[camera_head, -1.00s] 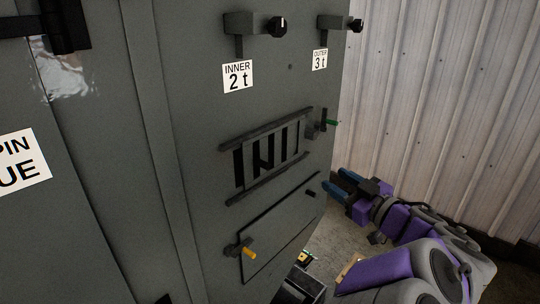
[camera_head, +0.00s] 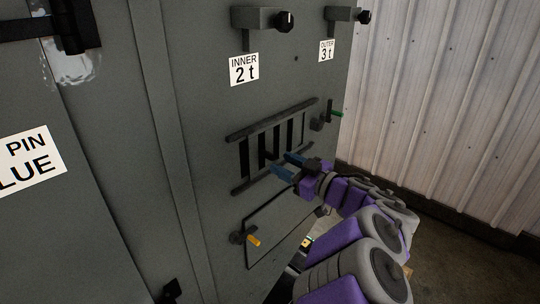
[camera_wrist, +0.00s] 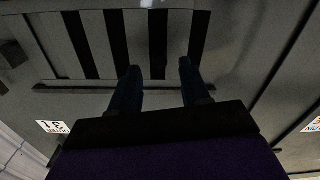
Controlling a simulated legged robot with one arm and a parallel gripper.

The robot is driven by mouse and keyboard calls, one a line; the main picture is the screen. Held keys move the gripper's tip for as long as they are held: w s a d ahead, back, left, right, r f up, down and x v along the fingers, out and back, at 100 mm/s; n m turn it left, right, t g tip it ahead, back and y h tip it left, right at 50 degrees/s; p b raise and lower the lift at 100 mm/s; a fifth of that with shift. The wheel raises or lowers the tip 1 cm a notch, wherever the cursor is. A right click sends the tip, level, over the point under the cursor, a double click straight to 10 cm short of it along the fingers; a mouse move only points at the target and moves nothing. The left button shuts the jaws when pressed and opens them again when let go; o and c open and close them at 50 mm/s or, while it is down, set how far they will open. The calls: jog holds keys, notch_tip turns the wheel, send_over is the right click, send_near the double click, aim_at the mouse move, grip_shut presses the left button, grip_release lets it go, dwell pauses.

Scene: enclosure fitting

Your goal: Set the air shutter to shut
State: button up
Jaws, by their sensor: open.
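The air shutter (camera_head: 245,158) is a slatted grille between two dark horizontal rails on the grey cabinet face, with black openings between its slats. The slats and openings also show at the top of the wrist view (camera_wrist: 101,40). My gripper (camera_head: 289,167) is open and empty in front of the lower right part of the shutter. In the wrist view its two blue fingers (camera_wrist: 157,88) point toward the slats, apart from each other. I cannot tell whether the fingertips touch the shutter. My gripper hides part of the lower rail.
Below is a panel (camera_head: 285,225) with an orange-handled latch (camera_head: 252,240). Above are two black knobs, the inner (camera_head: 285,22) and outer (camera_head: 363,17), with labels. A corrugated wall (camera_head: 430,110) stands at right.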

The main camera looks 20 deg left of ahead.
aim_at(271, 157)
jog(key=shift+p+x, duration=0.3)
jog(key=shift+x, duration=2.4)
jog(key=shift+w, duration=0.1)
grip_shut()
